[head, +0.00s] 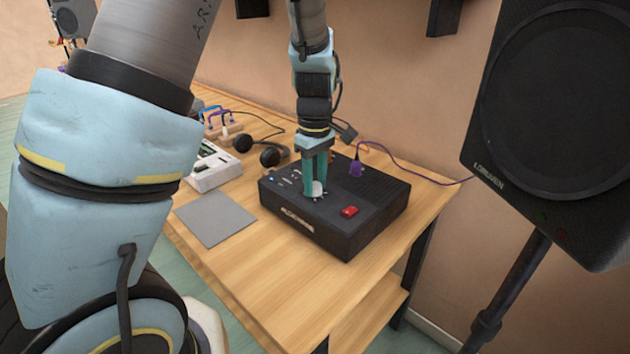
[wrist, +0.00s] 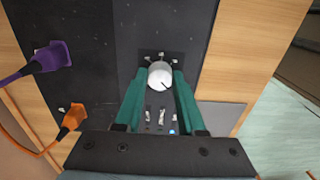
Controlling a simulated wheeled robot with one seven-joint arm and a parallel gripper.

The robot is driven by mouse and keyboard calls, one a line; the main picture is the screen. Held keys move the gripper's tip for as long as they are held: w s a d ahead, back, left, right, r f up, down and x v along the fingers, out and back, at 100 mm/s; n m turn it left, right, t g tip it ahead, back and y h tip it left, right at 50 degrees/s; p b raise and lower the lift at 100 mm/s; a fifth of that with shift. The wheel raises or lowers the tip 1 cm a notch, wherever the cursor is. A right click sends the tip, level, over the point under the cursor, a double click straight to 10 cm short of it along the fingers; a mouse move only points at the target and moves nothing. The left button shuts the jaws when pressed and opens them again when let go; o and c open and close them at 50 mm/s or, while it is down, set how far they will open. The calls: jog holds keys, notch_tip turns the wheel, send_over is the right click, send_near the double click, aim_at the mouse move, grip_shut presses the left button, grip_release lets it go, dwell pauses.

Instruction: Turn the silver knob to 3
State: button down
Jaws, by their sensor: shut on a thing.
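The silver knob (wrist: 160,75) stands on the top of a black box. In the wrist view it is round and pale, with a dark pointer line toward its lower right and small light marks around it. My gripper (wrist: 160,82) reaches down from above, its two green fingers closed on either side of the knob. In the head view my gripper (head: 316,190) is over the black box (head: 350,225), and the knob (head: 316,189) shows partly between the fingers. The numbers around the knob are too small to read.
A red button (head: 349,211) is on the box near the knob. A purple plug (head: 356,168) with a cable and an orange plug (wrist: 73,117) stand in the box. Headphones (head: 272,155), a grey pad (head: 215,219) and a white device (head: 212,168) lie to the left. A large speaker (head: 560,120) stands right.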

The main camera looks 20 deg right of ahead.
jog(key=m, duration=0.6)
jog(key=shift+m, duration=0.3)
jog(key=m, duration=0.7)
jog(key=m+p, duration=0.1)
jog(key=m, duration=0.5)
jog(key=shift+r+m, duration=0.1)
jog(key=shift+m, duration=0.2)
jog(key=m+p, duration=0.2)
jog(key=m, duration=0.1)
jog(key=shift+m+p, duration=0.65)
jog(key=shift+m, duration=1.05)
